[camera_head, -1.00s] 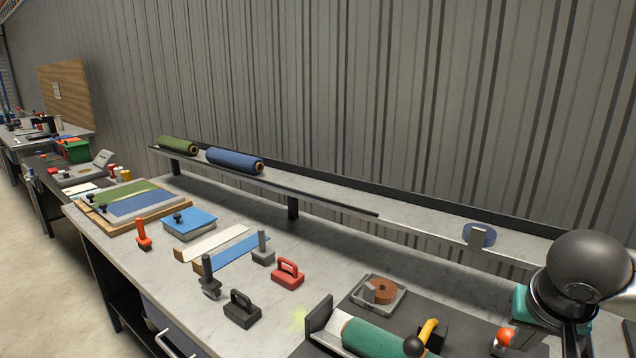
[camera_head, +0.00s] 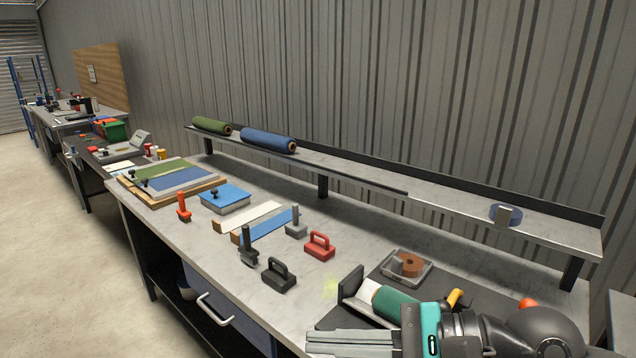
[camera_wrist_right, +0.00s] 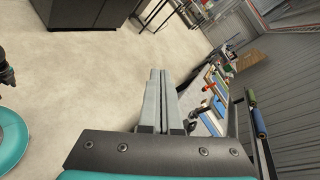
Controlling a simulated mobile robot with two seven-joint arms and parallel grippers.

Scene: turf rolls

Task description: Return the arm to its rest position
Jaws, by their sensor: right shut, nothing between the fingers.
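My right gripper (camera_head: 310,342) lies across the bottom edge of the head view, with its grey fingers pointing left. It is shut and empty, in front of the bench's near right end. In the right wrist view the two fingers (camera_wrist_right: 158,75) lie side by side with the grey floor beyond their tips. The black and teal wrist of this arm shows at the lower right of the head view and partly covers a green turf roll (camera_head: 396,305) on the bench. My left gripper is not in view.
A long bench (camera_head: 215,262) carries a red-handled tool (camera_head: 320,246), black-handled tools (camera_head: 279,275), a blue block (camera_head: 225,197) and a clear tray (camera_head: 407,268). A raised shelf (camera_head: 440,204) behind holds a green roll (camera_head: 211,126) and a blue roll (camera_head: 268,140). Floor (camera_head: 60,250) at left is clear.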

